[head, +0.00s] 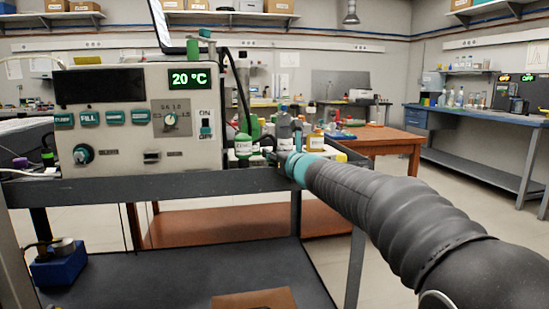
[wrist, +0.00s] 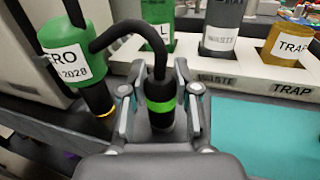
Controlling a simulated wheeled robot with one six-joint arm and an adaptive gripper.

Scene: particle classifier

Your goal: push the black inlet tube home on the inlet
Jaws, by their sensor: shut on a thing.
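In the wrist view, my gripper (wrist: 160,108) is shut on a black cylindrical end piece with a green band (wrist: 160,106). In the head view, my gripper (head: 277,158) is small and dark, at the right of the instrument beside the bottles. A black tube (head: 241,90) also arches down there from near the instrument's top. I cannot make out the inlet for certain, nor whether the held piece touches it.
The grey instrument (head: 135,135) reads 20 °C and stands on a cart (head: 150,186). A white rack labelled "WASTE" and "TRAP" (wrist: 240,83) holds green, grey and amber bottles close beyond my gripper. A teal mat (wrist: 275,135) lies clear at the right.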

